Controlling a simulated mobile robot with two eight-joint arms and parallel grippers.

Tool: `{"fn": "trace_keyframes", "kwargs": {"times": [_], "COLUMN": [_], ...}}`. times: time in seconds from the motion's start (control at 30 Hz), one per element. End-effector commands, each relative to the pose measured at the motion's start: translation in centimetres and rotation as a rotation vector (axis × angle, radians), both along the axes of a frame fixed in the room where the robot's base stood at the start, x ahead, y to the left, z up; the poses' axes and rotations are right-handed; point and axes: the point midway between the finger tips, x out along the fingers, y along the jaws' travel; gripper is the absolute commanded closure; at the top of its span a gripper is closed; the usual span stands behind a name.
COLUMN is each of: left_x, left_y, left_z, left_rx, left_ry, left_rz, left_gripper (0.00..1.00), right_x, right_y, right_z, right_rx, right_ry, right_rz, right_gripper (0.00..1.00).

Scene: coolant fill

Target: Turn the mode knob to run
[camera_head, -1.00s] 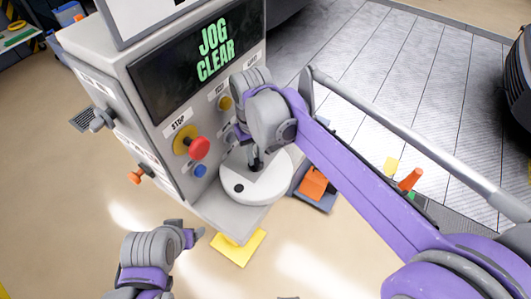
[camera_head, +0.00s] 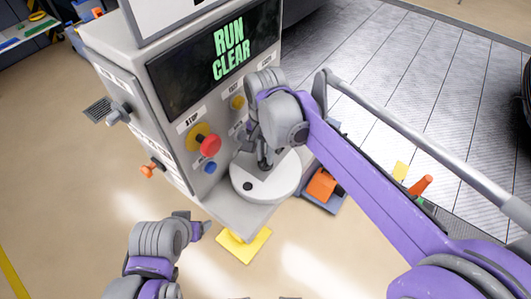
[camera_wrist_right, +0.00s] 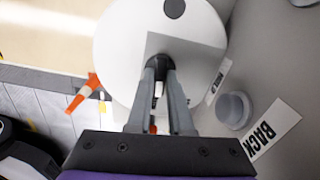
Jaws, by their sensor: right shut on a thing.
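The control cabinet (camera_head: 165,120) has a dark display (camera_head: 215,62) that reads RUN CLEAR in green. My right gripper (camera_head: 264,158) is at the cabinet's front, right of the red stop button (camera_head: 210,145) and above the white round disc (camera_head: 262,182). In the right wrist view its fingers (camera_wrist_right: 159,75) are closed together on the mode knob, which the fingers mostly hide. The knob's label and pointer cannot be read. My left gripper (camera_head: 202,228) is low at the left, apart from the cabinet; its jaws are too small to judge.
A blue button (camera_head: 209,167) and a yellow button (camera_head: 237,102) are near my right gripper. A grey button (camera_wrist_right: 233,110) sits beside a BACK label (camera_wrist_right: 272,128). An orange-handled valve (camera_head: 149,170) sticks out of the cabinet's left side.

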Motion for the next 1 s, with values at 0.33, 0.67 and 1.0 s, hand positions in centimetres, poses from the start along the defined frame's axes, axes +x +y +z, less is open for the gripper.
{"fn": "trace_keyframes", "kwargs": {"times": [0.33, 0.67, 1.0], "left_x": [0.03, 0.03, 0.03], "left_y": [0.00, 0.00, 0.00], "left_z": [0.11, 0.11, 0.11], "left_rx": [0.000, 0.000, 0.000], "left_ry": [-0.001, -0.001, -0.001], "left_rz": [0.000, 0.000, 0.000], "left_gripper": [0.29, 0.29, 0.29], "right_x": [0.03, 0.01, 0.01], "right_y": [0.01, 0.00, 0.00], "right_z": [0.01, 0.01, 0.00], "right_rx": [0.000, 0.000, 0.000], "right_ry": [-0.001, 0.000, 0.000], "right_rz": [-0.125, -0.144, -0.143], "right_gripper": [1.00, 1.00, 0.54]}}
